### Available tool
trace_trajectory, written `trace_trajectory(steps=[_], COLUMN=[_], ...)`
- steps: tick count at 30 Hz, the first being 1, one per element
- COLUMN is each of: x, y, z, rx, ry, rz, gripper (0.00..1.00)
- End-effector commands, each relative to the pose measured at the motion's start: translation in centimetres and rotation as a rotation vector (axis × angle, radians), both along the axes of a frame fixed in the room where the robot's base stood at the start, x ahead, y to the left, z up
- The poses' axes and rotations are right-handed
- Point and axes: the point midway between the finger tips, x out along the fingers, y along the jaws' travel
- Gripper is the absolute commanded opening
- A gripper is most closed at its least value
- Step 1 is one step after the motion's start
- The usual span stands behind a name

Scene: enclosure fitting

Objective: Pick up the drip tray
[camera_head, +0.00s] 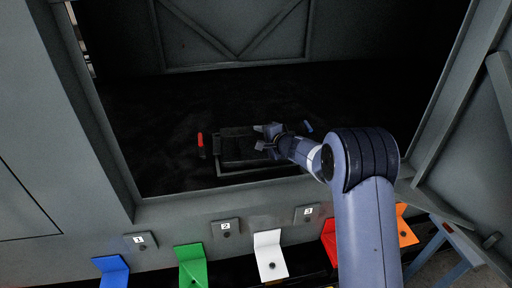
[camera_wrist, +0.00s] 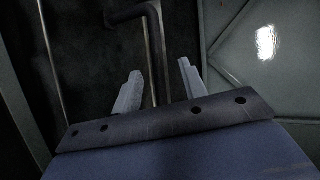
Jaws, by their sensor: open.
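The drip tray (camera_head: 236,150) is a dark, shallow rectangle on the black floor inside the enclosure, hard to tell from that floor. My gripper (camera_head: 264,138) is open over the tray's right part in the head view, and my wrist hides some of that side.
A small red piece (camera_head: 200,140) stands left of the tray and a small blue piece (camera_head: 308,127) right of it. The enclosure's front sill (camera_head: 170,208) lies before the tray. Below it are plates numbered 1 to 3 and coloured brackets, such as the green one (camera_head: 190,265).

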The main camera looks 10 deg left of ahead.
Motion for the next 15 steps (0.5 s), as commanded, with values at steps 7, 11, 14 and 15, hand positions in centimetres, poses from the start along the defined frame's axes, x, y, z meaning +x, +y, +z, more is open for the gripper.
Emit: trace_trajectory(steps=[7,11,14,15], x=[1.7,2.1,2.1,2.1], y=[2.1,2.5,2.5,2.5], z=[-1.2,-1.4,-1.5,-1.5], rx=[0.0,0.0,0.0,0.0], ry=[0.0,0.0,0.0,0.0], rz=[0.001,0.0,0.0,0.0], gripper=[0.41,0.41,0.41,0.41])
